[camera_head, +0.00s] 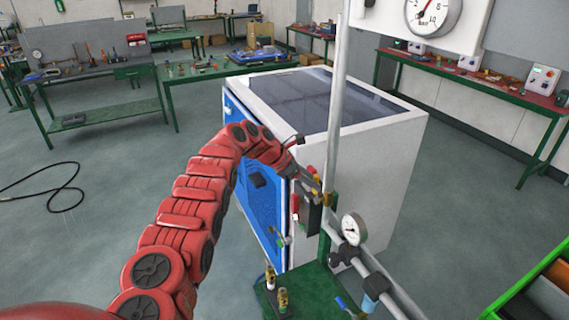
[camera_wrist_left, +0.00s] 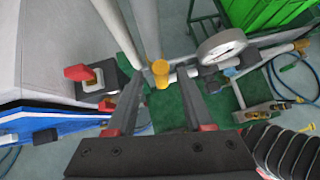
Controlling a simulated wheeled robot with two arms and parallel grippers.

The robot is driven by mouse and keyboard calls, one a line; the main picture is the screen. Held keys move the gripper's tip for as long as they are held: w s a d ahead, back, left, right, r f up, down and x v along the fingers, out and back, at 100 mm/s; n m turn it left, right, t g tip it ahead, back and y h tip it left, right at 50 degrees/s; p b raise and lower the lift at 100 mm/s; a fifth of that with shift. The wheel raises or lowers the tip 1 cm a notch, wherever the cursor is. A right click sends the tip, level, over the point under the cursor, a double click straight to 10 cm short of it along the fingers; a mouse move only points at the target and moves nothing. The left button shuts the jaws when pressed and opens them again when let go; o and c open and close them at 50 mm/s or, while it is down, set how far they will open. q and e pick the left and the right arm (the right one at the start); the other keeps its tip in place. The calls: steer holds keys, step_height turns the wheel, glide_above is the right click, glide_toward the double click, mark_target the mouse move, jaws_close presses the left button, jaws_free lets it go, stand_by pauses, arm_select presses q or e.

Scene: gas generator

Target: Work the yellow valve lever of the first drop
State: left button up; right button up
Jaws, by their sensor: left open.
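A yellow valve lever (camera_wrist_left: 160,74) shows end-on in the left wrist view, beside a grey pipe. My left gripper (camera_wrist_left: 160,70) is open, with one finger on each side of the yellow piece. Gaps show between it and the fingers; I cannot tell whether either finger touches it. In the head view my red left arm reaches in from the lower left, and its gripper (camera_head: 319,186) is at the upright pipe (camera_head: 337,110) by the cabinet corner. The lever is small and partly hidden there. My right gripper is not in view.
A pressure gauge (camera_head: 353,229) sits on the pipework right of the gripper. A red-handled switch (camera_wrist_left: 78,73) is left of the fingers. The white and blue cabinet (camera_head: 385,150) stands behind the pipe. Green crates (camera_head: 530,290) are at the lower right. Open floor lies left.

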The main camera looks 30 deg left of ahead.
arm_select(q)
steer(key=b+v, duration=0.5)
steer(key=v, duration=1)
steer(key=shift+s+a, duration=0.15)
steer(key=shift+a, duration=0.05)
